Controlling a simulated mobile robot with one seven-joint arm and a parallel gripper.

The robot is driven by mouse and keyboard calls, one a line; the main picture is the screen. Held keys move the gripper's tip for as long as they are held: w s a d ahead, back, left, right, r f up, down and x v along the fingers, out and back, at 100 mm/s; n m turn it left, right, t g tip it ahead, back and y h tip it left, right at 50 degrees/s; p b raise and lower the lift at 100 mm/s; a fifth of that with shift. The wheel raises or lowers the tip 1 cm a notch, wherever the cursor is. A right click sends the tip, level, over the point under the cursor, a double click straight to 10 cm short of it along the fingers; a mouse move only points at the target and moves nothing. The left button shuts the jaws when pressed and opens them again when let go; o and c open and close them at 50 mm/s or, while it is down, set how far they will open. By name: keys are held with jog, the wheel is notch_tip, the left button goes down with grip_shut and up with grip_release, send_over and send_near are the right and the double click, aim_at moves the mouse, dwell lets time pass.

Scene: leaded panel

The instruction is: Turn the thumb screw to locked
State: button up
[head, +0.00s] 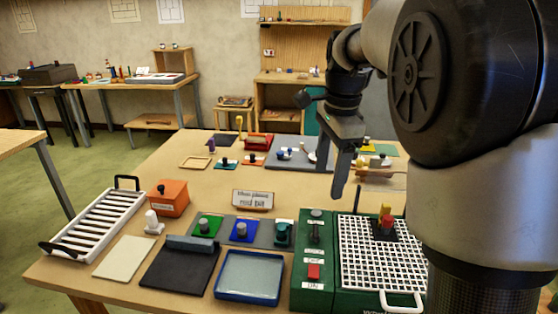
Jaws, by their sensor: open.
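I cannot tell for sure which part is the thumb screw. Several small knobs stand on the table: a grey knob on a green plate (207,226), one on a blue plate (243,231), and a teal block with a dark top (283,233). A dark green box (313,260) to their right has a grey round knob (316,213), a dark lever and a red switch (313,271); its labels are mostly too small to read. My gripper (331,180) is open, points down and hangs above the table behind the green box. It appears empty and touches nothing that I can see.
A white grid (375,262) with a red and yellow piece lies at the right, partly hidden by my arm. A blue tray (249,279), black pad (180,268), white rack (96,228) and orange box (168,198) fill the front left. A sign (253,200) stands mid-table. Bare table shows left of the sign.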

jog(key=w+f+m, duration=0.3)
jog(key=w, duration=0.2)
jog(key=b, duration=0.1)
send_near(316, 230)
jog(key=shift+g, duration=0.4)
jog(key=f, duration=0.5)
jog(key=w+f, duration=0.1)
jog(key=f, duration=0.2)
jog(key=shift+a+f, duration=0.15)
jog(key=shift+f, duration=0.15)
jog(key=shift+c, duration=0.5)
jog(key=c, duration=1)
jog(key=shift+o, duration=0.2)
